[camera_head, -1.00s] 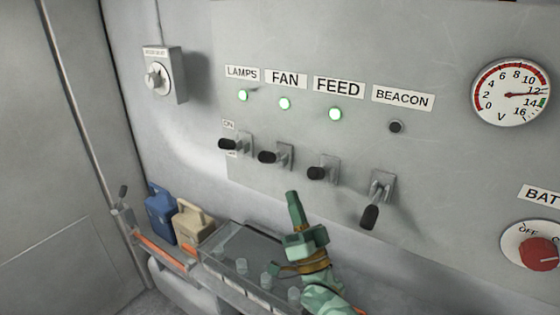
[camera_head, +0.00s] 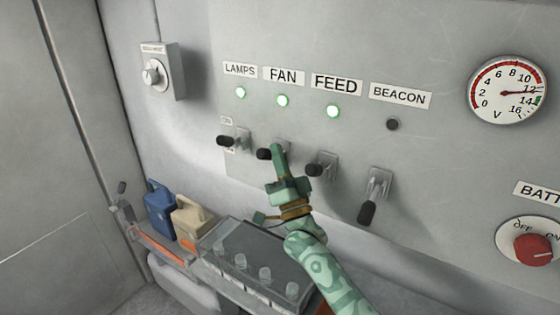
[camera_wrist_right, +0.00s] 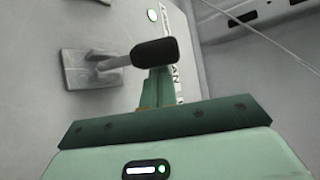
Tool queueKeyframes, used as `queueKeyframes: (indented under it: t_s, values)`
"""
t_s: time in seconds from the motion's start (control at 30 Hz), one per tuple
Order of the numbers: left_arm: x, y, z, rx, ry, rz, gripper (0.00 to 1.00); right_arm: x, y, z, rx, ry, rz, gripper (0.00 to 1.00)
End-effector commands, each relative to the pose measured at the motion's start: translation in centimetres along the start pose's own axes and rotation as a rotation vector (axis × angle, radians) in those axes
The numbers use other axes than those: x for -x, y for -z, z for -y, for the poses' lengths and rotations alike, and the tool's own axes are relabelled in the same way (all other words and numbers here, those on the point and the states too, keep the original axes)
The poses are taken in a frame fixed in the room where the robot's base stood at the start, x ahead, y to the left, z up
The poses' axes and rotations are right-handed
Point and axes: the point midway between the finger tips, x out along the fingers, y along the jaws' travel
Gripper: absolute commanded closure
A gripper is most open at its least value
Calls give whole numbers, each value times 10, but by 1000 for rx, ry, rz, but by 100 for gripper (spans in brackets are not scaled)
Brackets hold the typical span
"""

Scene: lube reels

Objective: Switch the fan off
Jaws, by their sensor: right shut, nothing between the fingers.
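The fan switch is a lever with a black grip (camera_head: 265,154) under the FAN label (camera_head: 284,76). It sticks out from the panel like the lamps and feed levers. The fan's indicator light (camera_head: 282,100) glows green. My right gripper (camera_head: 277,148) is shut and empty, its fingertips right at the fan lever and overlapping it in the head view. In the right wrist view the black grip (camera_wrist_right: 154,52) crosses in front of my fingers (camera_wrist_right: 157,86); I cannot tell whether they touch. My left gripper is not in view.
The lamps lever (camera_head: 228,141) is close on the left, the feed lever (camera_head: 312,170) close on the right. The beacon lever (camera_head: 367,213) hangs down and its light (camera_head: 393,124) is dark. A clear-topped box (camera_head: 250,258) and jugs stand below the panel.

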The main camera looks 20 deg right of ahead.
Motion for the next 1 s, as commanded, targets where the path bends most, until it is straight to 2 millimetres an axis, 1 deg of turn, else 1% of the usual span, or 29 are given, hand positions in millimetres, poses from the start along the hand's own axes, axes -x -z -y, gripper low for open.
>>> queueKeyframes:
  t_s: [0.23, 0.4, 1.0]
  values:
    - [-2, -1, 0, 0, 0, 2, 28, 1, -1, 0, 5, 6, 1, 100]
    - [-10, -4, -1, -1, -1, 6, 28, 4, -3, -1, 29, 36, 2, 100]
    - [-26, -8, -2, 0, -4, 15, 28, 8, -7, -1, 87, 116, 1, 100]
